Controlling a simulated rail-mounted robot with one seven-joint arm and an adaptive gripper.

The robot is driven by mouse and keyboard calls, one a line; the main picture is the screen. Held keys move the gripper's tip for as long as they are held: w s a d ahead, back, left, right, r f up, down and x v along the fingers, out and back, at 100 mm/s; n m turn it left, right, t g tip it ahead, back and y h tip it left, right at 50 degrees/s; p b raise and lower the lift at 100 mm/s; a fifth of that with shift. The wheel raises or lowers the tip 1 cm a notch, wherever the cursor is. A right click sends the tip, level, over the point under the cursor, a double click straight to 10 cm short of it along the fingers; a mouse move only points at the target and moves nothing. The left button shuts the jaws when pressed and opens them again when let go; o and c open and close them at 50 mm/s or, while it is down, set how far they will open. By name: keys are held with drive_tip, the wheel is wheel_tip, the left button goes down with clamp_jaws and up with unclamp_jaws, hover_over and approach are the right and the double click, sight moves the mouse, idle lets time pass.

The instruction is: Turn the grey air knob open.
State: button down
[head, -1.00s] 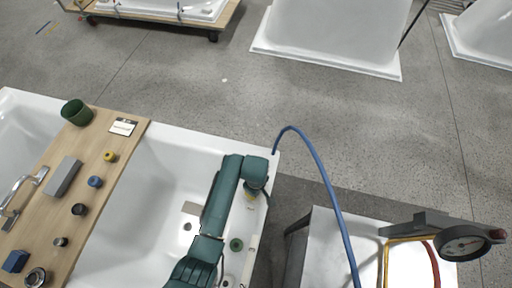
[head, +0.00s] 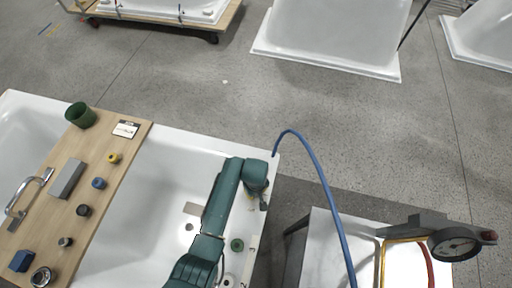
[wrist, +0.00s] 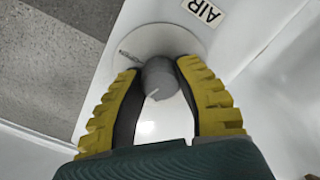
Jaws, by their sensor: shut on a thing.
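The grey air knob (wrist: 161,79) sits on a round white plate (wrist: 150,42) on the tub's white rim, below a label reading AIR (wrist: 206,11). A white mark shows on the knob's near side. My gripper (wrist: 158,70), with yellow ridged fingers, is around the knob in the wrist view, one finger at each side, and shut on it. In the head view my gripper (head: 261,200) is at the right rim of the tub (head: 180,138); there the knob is hidden behind the arm's end.
A wooden board (head: 98,150) across the tub holds a green cup (head: 81,115) and several small items. A blue hose (head: 318,170) arches right of the tub. A white stand (head: 318,245) and a gauge (head: 455,245) are at lower right.

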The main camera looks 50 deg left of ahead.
drive_tip(key=m+p, duration=0.1)
drive_tip(key=m, duration=0.2)
drive_tip(key=shift+s+d+m, duration=0.1)
drive_tip(key=shift+s+m, duration=0.05)
drive_tip(key=shift+m, duration=0.25)
drive_tip(key=m+p, duration=0.1)
drive_tip(key=m, duration=0.2)
drive_tip(key=shift+m, duration=0.3)
drive_tip(key=m+p, duration=0.1)
drive_tip(key=m, duration=0.2)
drive_tip(key=shift+m, duration=0.3)
drive_tip(key=shift+f+m, duration=0.1)
drive_tip(key=shift+m, duration=1.5)
drive_tip(key=c, duration=0.7)
unclamp_jaws()
drive_tip(key=shift+o, duration=0.2)
drive_tip(key=shift+r, duration=0.2)
